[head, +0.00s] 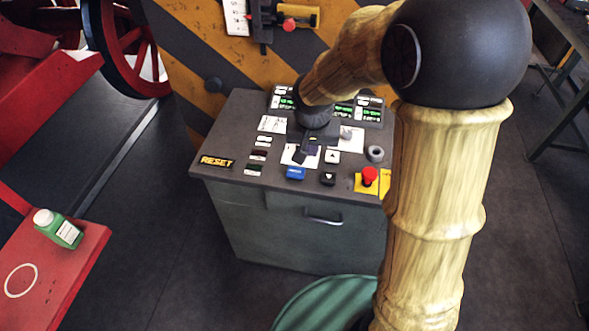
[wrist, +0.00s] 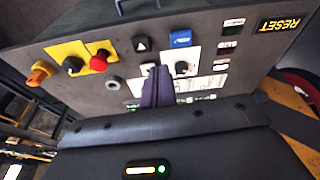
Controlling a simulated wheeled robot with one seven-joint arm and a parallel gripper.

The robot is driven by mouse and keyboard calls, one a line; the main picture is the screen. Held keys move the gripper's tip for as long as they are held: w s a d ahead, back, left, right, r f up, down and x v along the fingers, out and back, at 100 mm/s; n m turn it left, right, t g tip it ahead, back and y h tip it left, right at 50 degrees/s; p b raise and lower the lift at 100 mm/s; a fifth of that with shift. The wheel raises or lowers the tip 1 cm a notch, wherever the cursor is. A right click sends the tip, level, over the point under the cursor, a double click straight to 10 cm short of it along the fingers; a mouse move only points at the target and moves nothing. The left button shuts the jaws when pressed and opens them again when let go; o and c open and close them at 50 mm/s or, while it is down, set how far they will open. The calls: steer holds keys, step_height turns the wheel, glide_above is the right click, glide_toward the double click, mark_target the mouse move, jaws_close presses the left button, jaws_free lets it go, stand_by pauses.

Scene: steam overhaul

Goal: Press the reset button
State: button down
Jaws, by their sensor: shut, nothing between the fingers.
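A black plate with yellow RESET lettering (head: 216,161) lies at the near left corner of the grey console top; it also shows upside down in the wrist view (wrist: 279,24). A blue rectangular button (head: 295,173) with small white marks sits near the console's front edge, and it appears in the wrist view (wrist: 181,38) beyond the fingertips. I cannot read its marks. My gripper (head: 304,155) is shut and empty over the middle of the console. In the wrist view its dark fingers (wrist: 157,70) point toward the panel, apart from the blue button, beside a black knob.
A red mushroom button (head: 369,175) on a yellow plate and a black arrow button (head: 328,179) stand right of the blue button. Small indicators (head: 258,155) line its left. Green-lit displays (head: 345,111) stand behind.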

steer(key=w+a+f, duration=0.1)
steer(key=w+a, duration=0.3)
steer(key=shift+a+m+b, duration=0.35)
steer(key=shift+a+m, duration=0.05)
steer(key=shift+f, duration=0.2)
steer(key=p, duration=0.2)
glide_toward(295, 171)
steer(key=x, duration=0.5)
steer(key=shift+w+f, duration=0.15)
steer(key=shift+w, duration=0.05)
steer(key=shift+f, duration=0.6)
steer(key=shift+t, duration=0.3)
